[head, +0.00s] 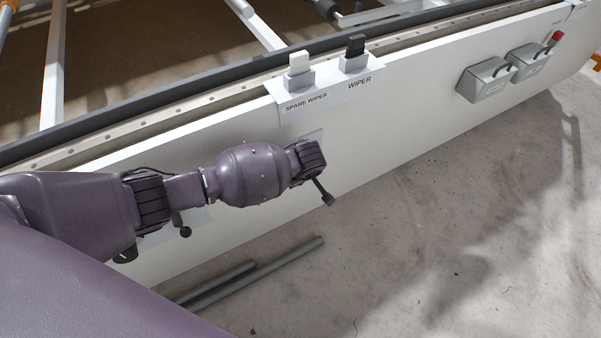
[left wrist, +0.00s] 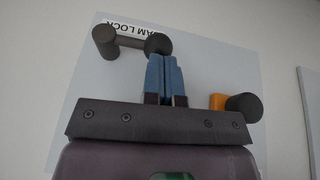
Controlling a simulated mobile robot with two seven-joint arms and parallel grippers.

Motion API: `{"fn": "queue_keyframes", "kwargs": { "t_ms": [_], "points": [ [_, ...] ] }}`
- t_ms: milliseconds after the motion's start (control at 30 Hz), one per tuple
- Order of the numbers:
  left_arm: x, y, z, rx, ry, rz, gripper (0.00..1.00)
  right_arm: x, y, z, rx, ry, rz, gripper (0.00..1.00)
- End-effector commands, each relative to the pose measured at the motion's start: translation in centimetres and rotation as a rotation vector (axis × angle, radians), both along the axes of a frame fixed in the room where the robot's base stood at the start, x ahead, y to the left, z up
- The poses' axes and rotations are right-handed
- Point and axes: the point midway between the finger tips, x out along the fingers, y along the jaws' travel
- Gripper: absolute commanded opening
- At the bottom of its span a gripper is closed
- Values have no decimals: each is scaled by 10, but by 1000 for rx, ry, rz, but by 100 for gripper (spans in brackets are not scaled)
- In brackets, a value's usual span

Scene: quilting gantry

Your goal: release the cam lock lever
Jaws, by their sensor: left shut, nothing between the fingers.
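The cam lock lever (left wrist: 130,42) is a dark grey bar with a round end on each side, on a pale plate (left wrist: 75,95) labelled CAM LOCK, upside down in the left wrist view. My left gripper (left wrist: 165,60) is shut and empty. Its blue fingertips are just below the lever's right round end; I cannot tell whether they touch it. An orange block (left wrist: 217,101) with a dark round knob (left wrist: 243,106) sits to the right. In the head view a dark lever (head: 325,193) shows past my wrist; my fingers are hidden there. My right gripper is out of view.
The white panel carries a SPARE WIPER holder (head: 300,75), a WIPER holder (head: 355,58) and two grey boxes (head: 487,80). Another dark knob (head: 185,231) shows below my arm. Grey bars (head: 255,275) lie on the floor. Floor at right is clear.

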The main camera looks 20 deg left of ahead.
Motion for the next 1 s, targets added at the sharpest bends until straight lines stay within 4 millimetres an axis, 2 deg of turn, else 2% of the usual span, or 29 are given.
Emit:
{"fn": "queue_keyframes", "kwargs": {
  "t_ms": [367, 633, 833, 1000],
  "points": [
    [1, 0, 2, -2, -4, 0, 0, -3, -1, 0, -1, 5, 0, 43],
    [7, -2, 8, -32, -43, 2, 0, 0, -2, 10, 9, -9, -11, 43],
    [7, -1, 5, -43, -56, 2, 0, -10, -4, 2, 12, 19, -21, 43],
    [8, -1, 4, -52, -69, 1, 0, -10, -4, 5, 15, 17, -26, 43]
  ]
}}
